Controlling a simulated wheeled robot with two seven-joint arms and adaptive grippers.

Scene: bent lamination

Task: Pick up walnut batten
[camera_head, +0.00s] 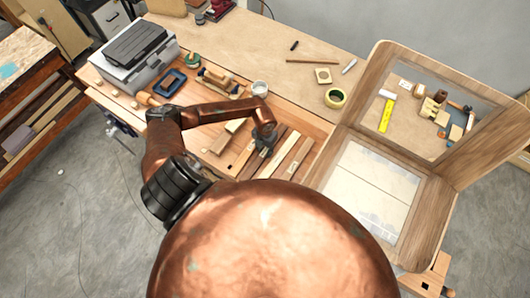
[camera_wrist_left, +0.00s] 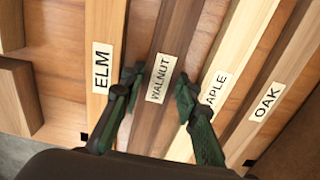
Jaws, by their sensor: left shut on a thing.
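The walnut batten (camera_wrist_left: 187,38) is a dark brown strip with a white WALNUT label, running between the fingers of my left gripper (camera_wrist_left: 158,82) in the left wrist view. The fingers are shut on its two sides, with the label between them. In the head view my left gripper (camera_head: 264,138) is low over the row of battens on the bench. Whether the batten is clear of the bench is hard to tell. My right gripper is not in view.
The pale ELM batten (camera_wrist_left: 122,28) lies to the left of the walnut one. A maple batten (camera_wrist_left: 238,48), its label partly covered by a finger, and the OAK batten (camera_wrist_left: 292,62) lie to the right. A wooden-framed panel (camera_head: 345,150) stands at the bench's right end.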

